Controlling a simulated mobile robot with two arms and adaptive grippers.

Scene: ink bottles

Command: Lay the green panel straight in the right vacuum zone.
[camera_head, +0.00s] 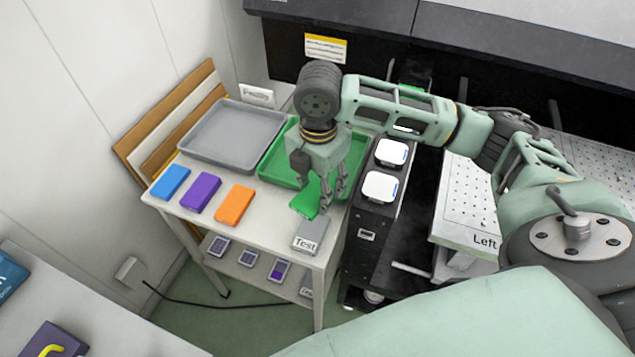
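My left gripper is not in view. The perforated bed marked "Left" (470,208) is at the right; the right vacuum zone does not show clearly.
On the white side table (262,238) lie blue (171,182), purple (201,193) and orange (235,205) panels, with bare table right of the orange one. Behind are grey (228,133) and green (270,165) trays. The "Test" box (310,234) stands at the front right corner.

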